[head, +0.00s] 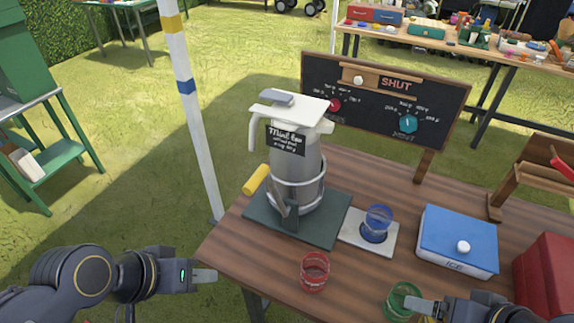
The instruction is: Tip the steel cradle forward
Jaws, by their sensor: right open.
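The steel cradle (302,198) stands on a dark base plate (330,226) on the wooden table. Its metal bands go around a tall grey jug with a white lid (290,115) and a black label. The jug looks upright. A yellow handle (256,179) sticks out at the cradle's left. My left gripper (207,275) is left of the table's front edge, below and apart from the handle; its jaws are seen side-on. My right gripper (425,306) is open at the bottom, close beside a green cup (398,301); I cannot tell if they touch.
A blue cup (379,220) stands on a pale plate (358,240) right of the cradle. A red cup (314,272) is in front. A blue-lidded ice box (458,240) and a red box (545,280) are at right. A sign board reading SHUT (440,112) stands behind. A striped pole (193,130) rises at left.

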